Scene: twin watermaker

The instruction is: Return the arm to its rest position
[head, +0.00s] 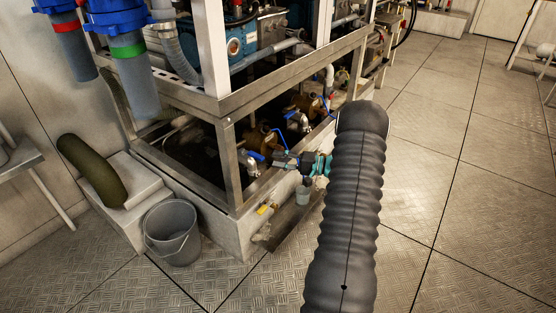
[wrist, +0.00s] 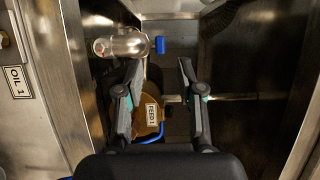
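My arm (head: 345,205), in a dark ribbed sleeve, reaches forward at the right of the metal frame in the head view. My gripper (head: 290,160), black with teal parts, is at the frame's lower opening, partly hidden by the arm. In the wrist view my gripper (wrist: 160,68) has its two fingers well apart, with nothing held between them. Beyond the fingers is a brass-coloured body with a "FEED 1" label (wrist: 152,114) and a blue handle (wrist: 148,139). I cannot tell whether a finger touches anything.
The metal frame (head: 228,165) stands close around the gripper, with brass fittings and blue-handled valves inside. Metal walls flank the gripper in the wrist view, one labelled "OIL 1" (wrist: 18,82). A grey bucket (head: 172,232) stands at left. Open floor (head: 470,180) lies to the right.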

